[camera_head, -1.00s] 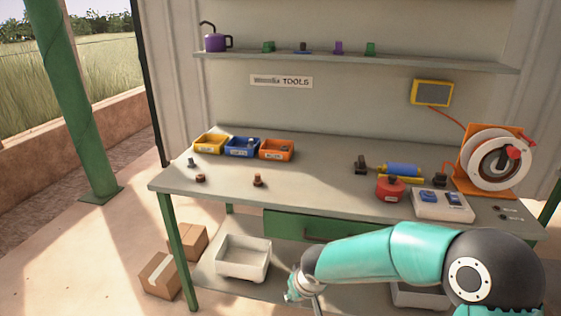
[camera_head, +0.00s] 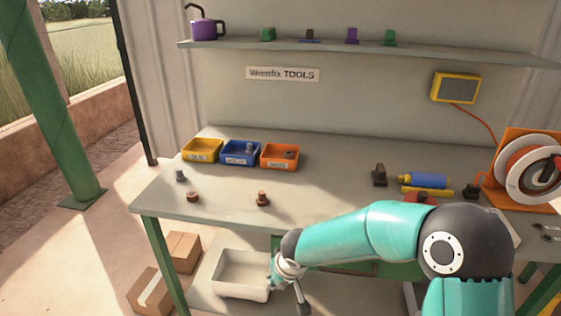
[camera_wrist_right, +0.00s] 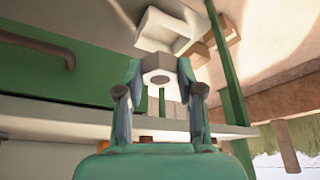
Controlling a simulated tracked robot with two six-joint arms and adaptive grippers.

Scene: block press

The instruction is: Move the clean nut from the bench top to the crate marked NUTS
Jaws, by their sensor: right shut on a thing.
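My right gripper (camera_wrist_right: 159,78) is shut on a grey six-sided nut (camera_wrist_right: 156,65) with a dark hole, seen in the wrist view. In the head view this gripper hangs in front of the bench, low beside the white tray, and the nut cannot be made out there. Three small crates stand at the back left of the bench top (camera_head: 330,190): a yellow crate (camera_head: 190,155), a blue crate (camera_head: 226,158) and an orange crate (camera_head: 267,162). Their front labels are too small to read surely. My left gripper does not show.
A grey bolt-like piece (camera_head: 181,176), a rusty nut (camera_head: 193,197) and a rusty bolt (camera_head: 262,199) stand on the bench's left part. A white tray (camera_head: 240,290) sits on the lower shelf. A blue cylinder (camera_head: 424,180) and a cable reel (camera_head: 530,178) are at right.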

